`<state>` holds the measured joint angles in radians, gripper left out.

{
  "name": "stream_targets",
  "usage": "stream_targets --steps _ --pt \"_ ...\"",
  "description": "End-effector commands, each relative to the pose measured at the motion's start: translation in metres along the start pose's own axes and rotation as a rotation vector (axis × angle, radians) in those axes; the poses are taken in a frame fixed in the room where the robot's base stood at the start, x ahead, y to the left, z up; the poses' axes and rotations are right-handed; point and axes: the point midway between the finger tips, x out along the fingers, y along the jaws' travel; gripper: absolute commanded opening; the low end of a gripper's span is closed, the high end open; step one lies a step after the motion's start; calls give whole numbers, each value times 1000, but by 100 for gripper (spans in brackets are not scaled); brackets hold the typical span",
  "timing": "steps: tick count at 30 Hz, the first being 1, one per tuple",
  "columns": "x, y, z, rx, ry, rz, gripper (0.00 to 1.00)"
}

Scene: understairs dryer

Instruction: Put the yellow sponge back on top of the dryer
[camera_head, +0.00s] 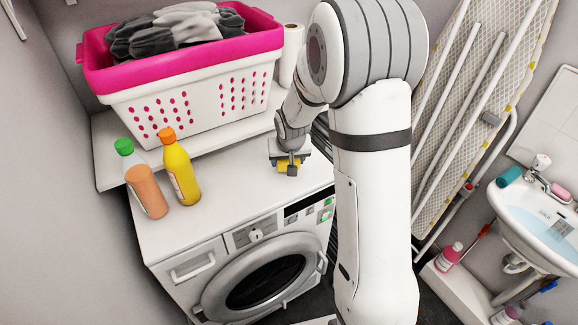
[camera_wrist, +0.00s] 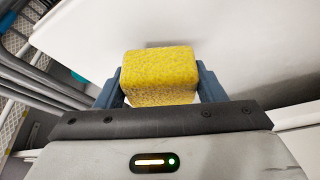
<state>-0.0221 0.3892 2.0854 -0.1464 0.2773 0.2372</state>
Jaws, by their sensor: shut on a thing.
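The yellow sponge (camera_wrist: 160,68) is held between the two fingers of my gripper (camera_wrist: 160,92) in the wrist view. In the head view the sponge (camera_head: 284,165) shows partly behind my gripper (camera_head: 289,163), over the right part of the dryer's white top. The dryer (camera_head: 225,213) stands with its round door facing front. In the wrist view a white surface (camera_wrist: 240,50) lies beyond the sponge, with a faint shadow by it. I cannot tell whether the sponge touches the top or hangs just above it.
An orange bottle with a green cap (camera_head: 145,182) and a yellow bottle (camera_head: 180,170) stand on the dryer's left part. A pink-rimmed laundry basket (camera_head: 190,95) sits on a shelf behind, beside a paper roll (camera_head: 290,58). The dryer top between bottles and gripper is clear. An ironing board (camera_head: 470,100) leans at right.

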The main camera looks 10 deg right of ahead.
Motion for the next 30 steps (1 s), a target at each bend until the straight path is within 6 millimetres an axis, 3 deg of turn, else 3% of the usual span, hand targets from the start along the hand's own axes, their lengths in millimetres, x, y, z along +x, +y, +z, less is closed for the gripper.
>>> stream_targets --steps 5,16,17,24,30 --pt "24 0 11 -2 -4 0 38" --pt "30 -1 13 -1 -1 0 38" --pt "28 -1 12 -2 -1 0 64" --pt "28 -1 12 -2 -1 -1 84" --pt "28 -1 12 -2 -1 -1 85"
